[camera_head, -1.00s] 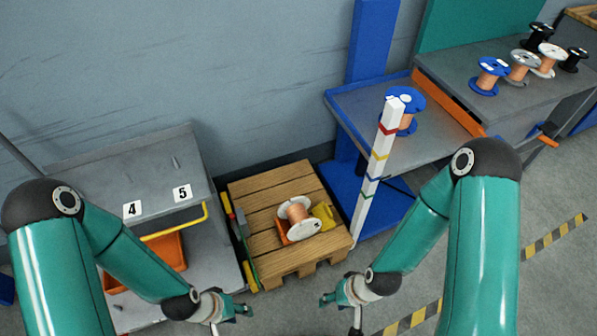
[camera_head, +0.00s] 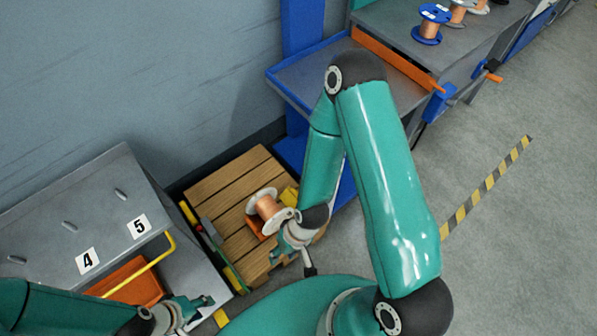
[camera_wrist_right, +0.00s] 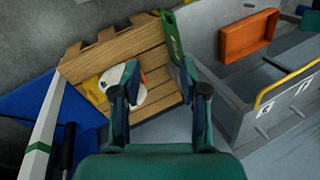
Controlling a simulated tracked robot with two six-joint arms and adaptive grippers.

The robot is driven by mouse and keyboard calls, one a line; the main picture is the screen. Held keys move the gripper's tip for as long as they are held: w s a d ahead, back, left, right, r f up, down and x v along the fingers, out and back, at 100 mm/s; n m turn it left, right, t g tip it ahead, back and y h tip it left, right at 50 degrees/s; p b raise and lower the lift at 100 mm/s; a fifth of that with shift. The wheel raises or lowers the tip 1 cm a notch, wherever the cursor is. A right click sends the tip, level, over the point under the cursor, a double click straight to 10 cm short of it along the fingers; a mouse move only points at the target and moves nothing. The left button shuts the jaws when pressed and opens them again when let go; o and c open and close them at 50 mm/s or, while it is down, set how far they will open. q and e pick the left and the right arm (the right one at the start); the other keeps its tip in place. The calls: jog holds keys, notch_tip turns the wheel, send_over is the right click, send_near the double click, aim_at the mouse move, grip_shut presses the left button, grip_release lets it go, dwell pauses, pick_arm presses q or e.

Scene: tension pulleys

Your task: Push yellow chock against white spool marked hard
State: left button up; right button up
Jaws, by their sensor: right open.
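The white spool (camera_head: 263,203) with copper winding lies on its side on the wooden pallet; no mark on it is legible. The yellow chock (camera_head: 290,196) is just right of it, partly hidden behind my right arm. In the right wrist view the chock (camera_wrist_right: 93,90) is left of the spool (camera_wrist_right: 139,97), which a finger partly covers; I cannot tell whether they touch. An orange chock (camera_head: 256,228) is on the spool's other side. My right gripper (camera_head: 283,250) is open and empty over the pallet's front. My left gripper (camera_head: 193,308) is by the grey cart; its jaws are unclear.
The pallet (camera_head: 222,187) has green and yellow tools (camera_head: 212,237) along its left edge. A grey cart (camera_head: 85,205) with an orange bin (camera_head: 130,284) stands left. A white post (camera_wrist_right: 40,140) stands beside the pallet. A blue table (camera_head: 300,75) is behind; open floor lies right.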

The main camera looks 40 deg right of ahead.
jog(key=w+f+b, duration=0.7)
jog(key=f, duration=0.1)
jog(key=n+h+b, duration=0.3)
jog(key=h+b, duration=0.1)
jog(key=b, duration=2.2)
send_over(293, 200)
jog(key=d, duration=0.2)
notch_tip(293, 200, down, 13)
jog(key=shift+g, duration=0.3)
notch_tip(293, 200, down, 17)
jog(key=b, duration=0.5)
jog(key=shift+w+d+r, duration=0.1)
jog(key=shift+r, duration=0.05)
grip_shut()
